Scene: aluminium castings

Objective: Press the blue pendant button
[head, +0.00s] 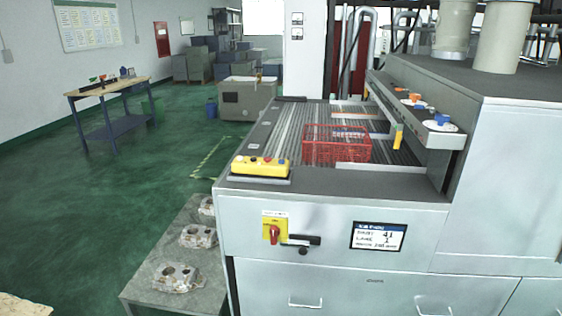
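A yellow pendant box (260,168) lies on the front left corner of the grey machine's top ledge. Several small buttons sit in a row along its upper face. They are too small here for me to tell surely which one is blue or whether any is pressed. Neither of my grippers shows in the head view, and nothing touches the pendant.
A red wire basket (337,146) stands on the machine's roller bed. A yellow panel with a red rotary switch (273,232) and a display (379,236) are on the front. Castings (176,276) lie on a low grey table at left. Green floor beyond is open.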

